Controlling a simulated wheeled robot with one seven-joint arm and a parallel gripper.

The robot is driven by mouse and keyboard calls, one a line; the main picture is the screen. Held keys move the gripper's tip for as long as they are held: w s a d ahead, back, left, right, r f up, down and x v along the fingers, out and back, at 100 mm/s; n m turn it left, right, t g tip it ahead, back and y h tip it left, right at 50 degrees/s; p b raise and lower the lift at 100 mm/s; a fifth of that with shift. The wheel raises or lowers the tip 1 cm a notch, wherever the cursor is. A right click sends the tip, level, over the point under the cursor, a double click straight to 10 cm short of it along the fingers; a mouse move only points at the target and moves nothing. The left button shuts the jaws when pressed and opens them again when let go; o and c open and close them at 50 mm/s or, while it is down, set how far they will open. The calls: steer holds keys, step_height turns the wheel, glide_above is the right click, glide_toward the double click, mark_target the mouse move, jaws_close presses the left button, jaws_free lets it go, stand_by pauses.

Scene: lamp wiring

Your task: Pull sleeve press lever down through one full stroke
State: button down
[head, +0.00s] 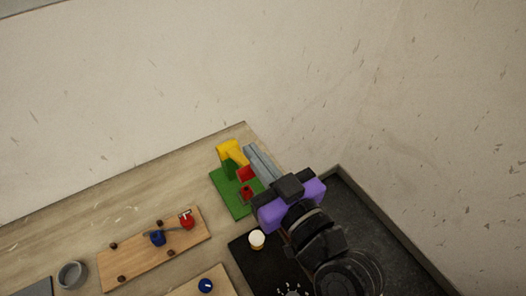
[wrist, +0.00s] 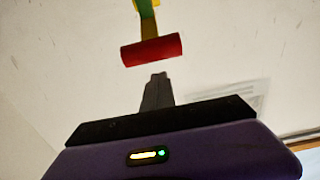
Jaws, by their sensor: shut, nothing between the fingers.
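The sleeve press (head: 223,192) has a green base and stands at the far right corner of the table. Its yellow lever (head: 232,150) is raised, and red parts (head: 246,174) sit below it. In the wrist view a red cylindrical handle (wrist: 152,50) crosses the end of the yellow lever arm (wrist: 148,27). In the wrist view the fingertips (wrist: 158,77) show just below the red handle, with a small gap in the picture. Whether they touch is unclear.
A wooden board (head: 140,262) with blue and red parts lies left of the press. A black panel (head: 245,260) with a cream knob (head: 257,239) is in front. A grey cup (head: 72,274) stands at lower left. A wall rises behind the table.

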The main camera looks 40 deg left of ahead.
steer(key=shift+s+d+f, duration=0.1)
steer(key=shift+d+f, duration=0.05)
steer(key=shift+f, duration=0.35)
steer(key=shift+s+d+f, duration=0.1)
steer(key=shift+d+f, duration=0.05)
steer(key=shift+f, duration=0.35)
steer(key=shift+f, duration=0.1)
steer(key=s+d+f+y+b, duration=0.1)
steer(key=d+f+b, duration=0.2)
steer(key=f+b, duration=0.6)
steer(key=b, duration=0.9)
steer(key=shift+s+d+y, duration=0.15)
steer(key=shift+d+y, duration=0.1)
steer(key=shift+y, duration=0.05)
step_height(320, 180, up, 20)
steer(key=p, duration=0.4)
steer(key=shift+r+t, duration=0.15)
steer(key=shift+t, duration=0.25)
